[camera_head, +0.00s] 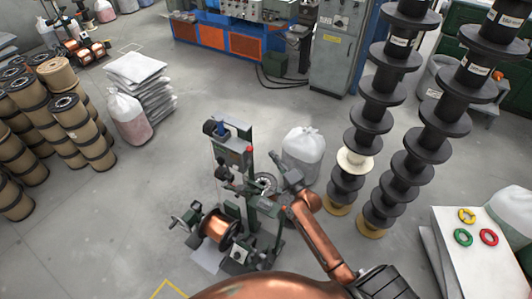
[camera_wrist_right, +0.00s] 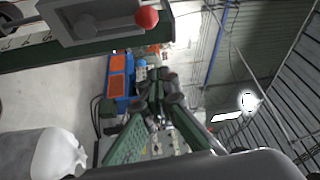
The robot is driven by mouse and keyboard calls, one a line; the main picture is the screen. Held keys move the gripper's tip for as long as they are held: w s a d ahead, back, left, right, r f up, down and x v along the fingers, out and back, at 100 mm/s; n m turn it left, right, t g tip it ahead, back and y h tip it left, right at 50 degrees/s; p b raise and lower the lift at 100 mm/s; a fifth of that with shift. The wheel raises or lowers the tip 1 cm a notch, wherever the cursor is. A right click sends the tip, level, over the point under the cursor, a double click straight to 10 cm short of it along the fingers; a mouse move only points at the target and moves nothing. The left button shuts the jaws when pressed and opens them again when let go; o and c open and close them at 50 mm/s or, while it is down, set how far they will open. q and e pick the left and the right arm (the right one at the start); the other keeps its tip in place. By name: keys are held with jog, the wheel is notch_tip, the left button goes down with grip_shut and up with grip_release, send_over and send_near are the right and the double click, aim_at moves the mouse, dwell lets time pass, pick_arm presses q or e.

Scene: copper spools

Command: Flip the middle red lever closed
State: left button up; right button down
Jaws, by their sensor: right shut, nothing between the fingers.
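The spool machine (camera_head: 246,190) stands in the middle of the head view, with a copper spool (camera_head: 217,226) low on its front. A small red knob (camera_head: 249,149) shows near the top of its post. In the right wrist view a red ball knob (camera_wrist_right: 146,17) sits at the end of a grey housing on a dark green beam. I cannot tell which lever it belongs to or its position. My right gripper (camera_head: 273,157) is shut and empty, just right of the post; its fingers meet in the wrist view (camera_wrist_right: 163,88), below the knob and apart from it. My left gripper is out of view.
A white sack (camera_head: 303,150) stands right behind the machine. Two tall stacks of black spools (camera_head: 365,140) rise to the right. A white table (camera_head: 480,260) with coloured rings is at lower right. Floor left of the machine is clear.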

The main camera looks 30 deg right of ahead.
aim_at(250, 156)
jog(key=w+a+p, duration=0.2)
jog(key=w+a, duration=0.2)
jog(key=w, duration=0.3)
jog(key=shift+w+p, duration=0.35)
jog(key=shift+s, duration=0.1)
